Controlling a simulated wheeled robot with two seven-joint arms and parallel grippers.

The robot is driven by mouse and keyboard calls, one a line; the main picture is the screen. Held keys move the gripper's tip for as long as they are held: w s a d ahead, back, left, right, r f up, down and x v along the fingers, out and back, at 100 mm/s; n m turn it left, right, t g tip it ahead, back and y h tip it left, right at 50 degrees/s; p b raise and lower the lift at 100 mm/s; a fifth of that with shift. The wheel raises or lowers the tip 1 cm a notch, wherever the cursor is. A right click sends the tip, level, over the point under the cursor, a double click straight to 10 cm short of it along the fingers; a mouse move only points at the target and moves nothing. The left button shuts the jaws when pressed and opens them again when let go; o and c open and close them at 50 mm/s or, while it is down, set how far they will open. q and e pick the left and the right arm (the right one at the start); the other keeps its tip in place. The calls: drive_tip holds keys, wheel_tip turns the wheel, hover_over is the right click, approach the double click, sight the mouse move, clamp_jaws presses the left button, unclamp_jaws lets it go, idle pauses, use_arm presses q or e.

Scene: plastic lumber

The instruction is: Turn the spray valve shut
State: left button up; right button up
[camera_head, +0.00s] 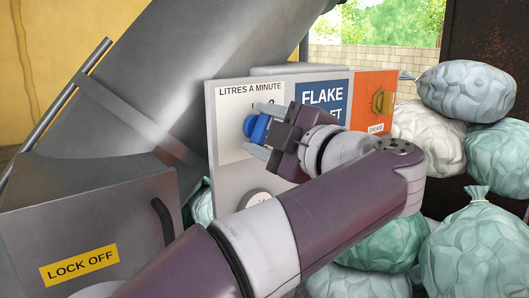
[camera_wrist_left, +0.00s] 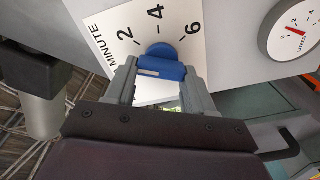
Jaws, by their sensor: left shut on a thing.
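The spray valve is a blue knob (camera_head: 257,128) on a white scale plate (camera_head: 234,145) marked "LITRES A MINUTE", at the left of a grey panel. My left gripper (camera_head: 260,130) reaches it from the right, one finger above and one below. In the left wrist view the knob's blue grip bar (camera_wrist_left: 162,68) lies between the two grey fingers of the left gripper (camera_wrist_left: 161,74), which are shut on it. The numbers 2, 4 and 6 show around the knob. I cannot tell which mark the knob points to. My right gripper is not in view.
A round gauge (camera_wrist_left: 293,30) with a red needle is beside the scale plate. A "LOCK OFF" box (camera_head: 90,225) stands left. Stuffed bags (camera_head: 465,92) are piled right.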

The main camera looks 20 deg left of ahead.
use_arm(q)
drive_tip(key=n+b, duration=0.1)
drive_tip(key=f+n+b, duration=0.1)
drive_tip(key=n+b, duration=0.1)
drive_tip(key=shift+w+d+f, duration=0.1)
drive_tip(key=shift+n+b, duration=0.75)
drive_tip(key=shift+n, duration=0.15)
drive_tip(key=shift+r, duration=0.2)
drive_tip(key=shift+r+n, duration=0.15)
drive_tip(key=shift+n, duration=0.15)
drive_tip(key=o, duration=0.8)
drive_tip(key=shift+o, duration=1.2)
drive_tip(key=shift+w, duration=0.2)
